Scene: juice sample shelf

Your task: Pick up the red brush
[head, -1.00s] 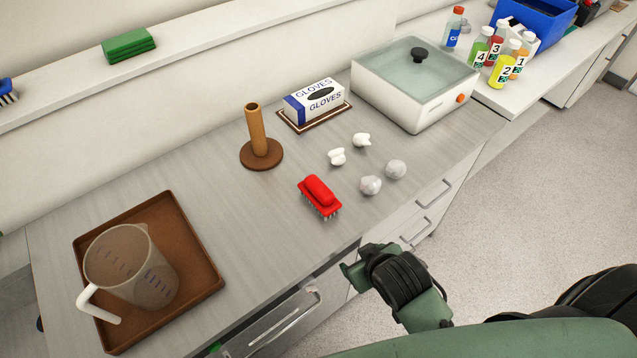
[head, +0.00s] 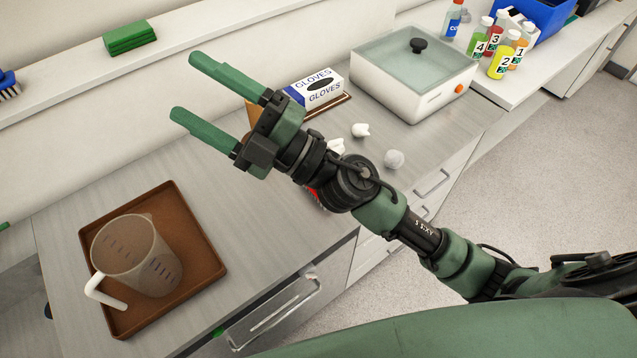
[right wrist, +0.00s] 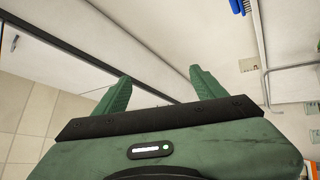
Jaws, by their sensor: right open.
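The red brush (head: 315,194) is on the counter, almost wholly hidden behind my right arm in the head view; only a sliver of red shows. My right gripper (head: 182,85) is open and empty, raised above the counter and pointing to the upper left, past the brush. Its two green fingers also show spread apart in the right wrist view (right wrist: 160,88), with nothing between them. The brush does not show in the right wrist view. My left gripper is not in view.
A brown tray (head: 205,262) with a measuring jug (head: 140,255) stands at left. A gloves box (head: 318,90), crumpled white balls (head: 393,159) and a white lidded bath (head: 385,88) are behind and right of my arm. A green sponge (head: 130,38) lies on the shelf.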

